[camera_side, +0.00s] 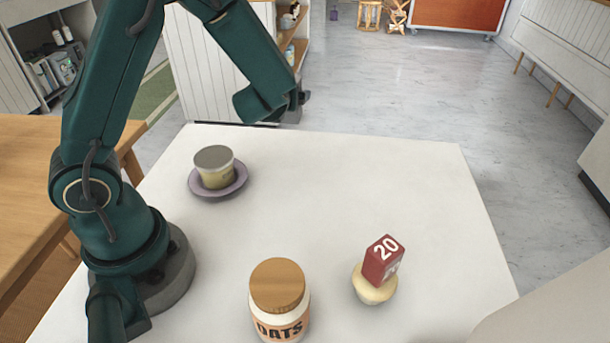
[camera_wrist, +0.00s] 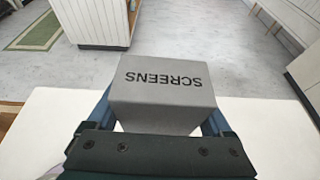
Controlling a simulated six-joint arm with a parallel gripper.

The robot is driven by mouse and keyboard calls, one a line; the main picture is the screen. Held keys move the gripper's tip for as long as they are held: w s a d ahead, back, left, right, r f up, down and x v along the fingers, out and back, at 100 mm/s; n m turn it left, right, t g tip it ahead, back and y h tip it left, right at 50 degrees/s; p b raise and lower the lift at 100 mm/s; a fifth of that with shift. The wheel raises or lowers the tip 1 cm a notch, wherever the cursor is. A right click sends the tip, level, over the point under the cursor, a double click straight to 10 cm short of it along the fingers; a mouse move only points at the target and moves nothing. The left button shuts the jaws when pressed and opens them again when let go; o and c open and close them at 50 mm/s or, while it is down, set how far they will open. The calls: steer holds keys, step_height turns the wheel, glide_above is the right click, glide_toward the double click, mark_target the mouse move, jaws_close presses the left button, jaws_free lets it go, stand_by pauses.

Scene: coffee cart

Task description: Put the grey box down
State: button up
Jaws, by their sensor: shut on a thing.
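The grey box (camera_wrist: 163,92), printed with the upside-down word SCREENS, sits between the two fingers of my gripper (camera_wrist: 160,112) in the wrist view. My gripper is shut on it. In the wrist view the box is beyond the gripper body, with white table top below and pale floor behind. In the side view the end of my arm (camera_side: 290,104) is above the far edge of the white table (camera_side: 330,170).
A grey-topped cup (camera_side: 214,168) stands on a purple saucer (camera_side: 240,184) at the left. An oats jar (camera_side: 279,300) stands at the front. The table's middle and far right are clear.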

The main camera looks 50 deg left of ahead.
steer(key=shift+m+t+h, duration=0.6)
steer(key=d+r, duration=0.1)
steer(key=r, duration=0.2)
steer(key=s+r, duration=0.1)
steer(key=r, duration=0.2)
steer(key=d+r, duration=0.1)
steer(key=r, duration=0.2)
steer(key=shift+s+d+r, duration=0.15)
steer(key=shift+s+d, duration=0.2)
steer(key=shift+s+d+m+t+h, duration=1.3)
steer(key=shift+s+d+m+h, duration=2.3)
steer(key=shift+d, duration=1.65)
steer(key=w+d+r+m+g+h, duration=0.3)
steer(key=w+r+m+g+h, duration=0.1)
steer(key=m+h, duration=0.45)
steer(key=w+d+f+m+g+h, duration=0.1)
steer(key=w+f+m+g+h, duration=0.15)
steer(key=f, duration=0.35)
steer(key=w+f+m+g+h, duration=0.1)
steer(key=f+m+g+h, duration=0.15)
steer(key=f, duration=0.35)
steer(key=x, duration=0.4)
steer(key=s+f+x, duration=0.1)
steer(key=x, duration=0.3)
steer(key=s+x, duration=0.1)
steer(key=x, duration=0.4)
steer(key=shift+s+f, duration=0.15)
steer(key=shift+f, duration=2.25)
